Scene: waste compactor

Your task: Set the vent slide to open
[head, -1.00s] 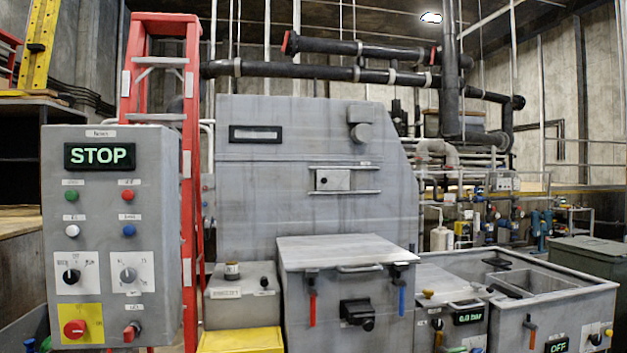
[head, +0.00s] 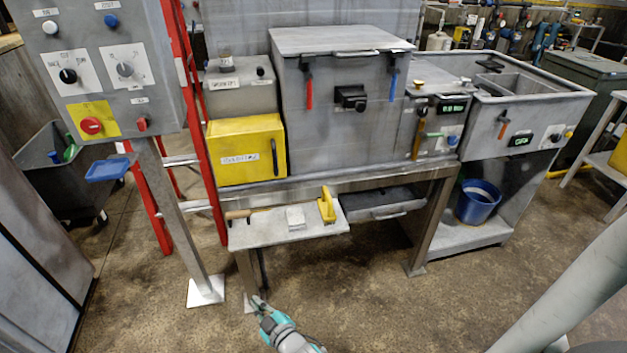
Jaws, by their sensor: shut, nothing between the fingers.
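The vent slide is not identifiable in the current head view. A small plate between two rails, possibly that slide, showed earlier on the tall grey housing (head: 350,12), but only the housing's lower part is in the picture now. My gripper (head: 257,301) is small at the bottom centre, at the end of my teal and grey arm. It is shut and empty, low in front of the bench, below the small shelf and well apart from the housing.
A control box (head: 95,75) and red ladder (head: 202,120) stand left. The grey lidded chamber (head: 340,100), yellow box (head: 245,150) and sink unit (head: 530,100) line the bench. A shelf (head: 270,232) juts forward, holding a yellow-handled tool (head: 326,205). Floor in front is clear.

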